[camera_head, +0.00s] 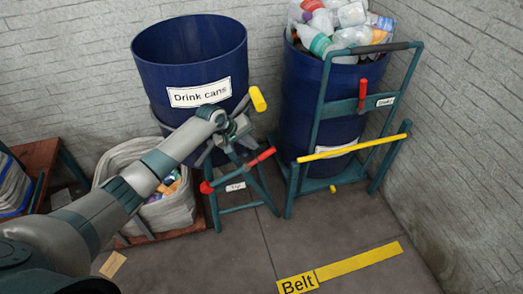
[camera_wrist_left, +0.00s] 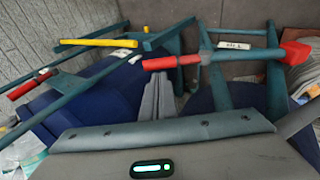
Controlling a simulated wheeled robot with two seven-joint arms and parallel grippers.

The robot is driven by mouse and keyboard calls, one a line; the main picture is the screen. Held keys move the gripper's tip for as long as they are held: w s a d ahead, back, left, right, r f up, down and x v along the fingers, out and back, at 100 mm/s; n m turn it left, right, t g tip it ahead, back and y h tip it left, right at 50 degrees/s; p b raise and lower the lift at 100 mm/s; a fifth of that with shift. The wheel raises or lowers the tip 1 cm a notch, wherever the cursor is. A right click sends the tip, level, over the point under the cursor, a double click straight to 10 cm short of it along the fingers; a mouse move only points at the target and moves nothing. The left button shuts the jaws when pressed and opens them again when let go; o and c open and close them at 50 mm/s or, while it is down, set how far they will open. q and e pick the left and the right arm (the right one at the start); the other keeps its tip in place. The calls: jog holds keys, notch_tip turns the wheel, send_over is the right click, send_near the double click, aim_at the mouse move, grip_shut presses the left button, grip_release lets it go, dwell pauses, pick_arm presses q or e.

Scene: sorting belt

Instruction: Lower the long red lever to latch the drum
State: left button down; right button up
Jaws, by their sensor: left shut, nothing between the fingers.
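The blue drum labelled "Drink cans" (camera_head: 188,50) stands tilted in a teal stand (camera_head: 238,208) with a small white label. A red-gripped lever (camera_head: 260,157) sticks out at the stand's upper right; its red grip also shows in the left wrist view (camera_wrist_left: 172,62). A red end piece (camera_head: 206,187) sits on the stand's left side, and it shows at the right in the wrist view (camera_wrist_left: 296,53). My left gripper (camera_head: 238,132) is shut and empty, in front of the drum and just above the red-gripped lever. Its fingers (camera_wrist_left: 157,98) point toward the lever, apparently apart from it. My right gripper is not in view.
A yellow grip (camera_head: 258,98) is beside the drum. On the right, a second blue drum (camera_head: 300,105) full of bottles stands behind a teal frame with a short red handle (camera_head: 362,95) and yellow bar (camera_head: 352,148). A sack (camera_head: 172,212) stands left.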

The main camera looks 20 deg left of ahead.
aim_at(266, 153)
pick_arm(q)
jog(key=x, duration=0.6)
jog(key=shift+w+d+f, duration=0.1)
jog(key=shift+w+f, duration=0.05)
jog(key=shift+f, duration=0.2)
jog(key=shift+w+d+f, duration=0.15)
jog(key=shift+w+f, duration=0.15)
jog(key=shift+f, duration=0.2)
jog(key=shift+d, duration=0.1)
